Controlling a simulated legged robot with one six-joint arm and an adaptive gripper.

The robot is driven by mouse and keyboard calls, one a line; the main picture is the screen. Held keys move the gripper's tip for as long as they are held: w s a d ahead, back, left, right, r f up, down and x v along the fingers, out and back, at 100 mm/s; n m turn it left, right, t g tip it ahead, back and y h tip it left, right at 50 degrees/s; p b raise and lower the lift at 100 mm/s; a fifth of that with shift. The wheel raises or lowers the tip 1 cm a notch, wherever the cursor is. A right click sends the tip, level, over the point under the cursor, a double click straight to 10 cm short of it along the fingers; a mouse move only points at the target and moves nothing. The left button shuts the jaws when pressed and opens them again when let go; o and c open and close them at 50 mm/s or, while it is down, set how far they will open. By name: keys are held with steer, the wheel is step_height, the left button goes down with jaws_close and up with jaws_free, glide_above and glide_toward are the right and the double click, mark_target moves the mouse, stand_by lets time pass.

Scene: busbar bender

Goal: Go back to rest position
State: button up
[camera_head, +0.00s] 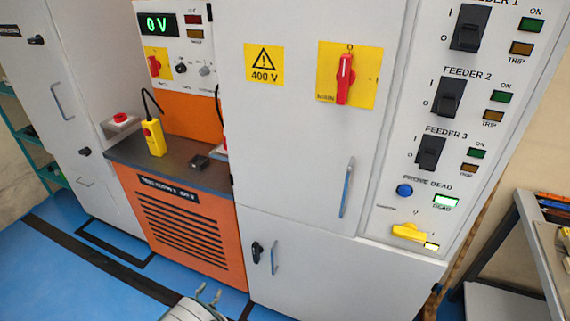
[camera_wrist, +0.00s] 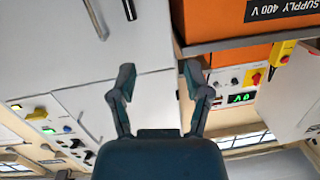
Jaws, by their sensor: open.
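My gripper (camera_head: 208,294) shows at the bottom of the head view, low in front of the orange cabinet (camera_head: 187,228). Its two fingers are apart with nothing between them. In the wrist view my gripper (camera_wrist: 160,82) is open and empty, its fingers spread over the white cabinet doors, and the picture appears upside down. I cannot tell the exact distance to the cabinet, but no contact is seen.
The white cabinet carries a red main switch (camera_head: 344,79), feeder switches (camera_head: 449,97) and a yellow handle (camera_head: 409,232). A yellow device (camera_head: 154,137) stands on the dark ledge (camera_head: 185,172). A grey table (camera_head: 530,235) stands at right. Blue floor (camera_head: 60,270) is free at left.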

steer(key=w+r+g+y, duration=0.1)
steer(key=w+r+y, duration=0.2)
steer(key=w+r, duration=0.5)
steer(key=w+r+g+y, duration=0.15)
steer(key=w+r, duration=0.25)
steer(key=r, duration=0.8)
steer(key=d+r+n+g+y, duration=0.1)
steer(key=d+r+n+y, duration=0.1)
steer(key=d+r, duration=0.5)
steer(key=d+r+n+g+y, duration=0.1)
steer(key=d+r+y, duration=0.2)
steer(key=r, duration=0.7)
steer(key=s+d+r+n+g, duration=0.2)
steer(key=s+d+r, duration=0.7)
steer(key=s+d, duration=0.4)
steer(key=s+d+f+g+h, duration=0.1)
steer(key=s+d+g+h, duration=0.1)
steer(key=s+d, duration=0.6)
steer(key=s+d+g+h, duration=0.1)
steer(key=s+d+h, duration=0.1)
steer(key=s+d, duration=0.6)
steer(key=s, duration=0.5)
steer(key=shift+s+f+g, duration=0.2)
steer(key=shift+f+g, duration=0.15)
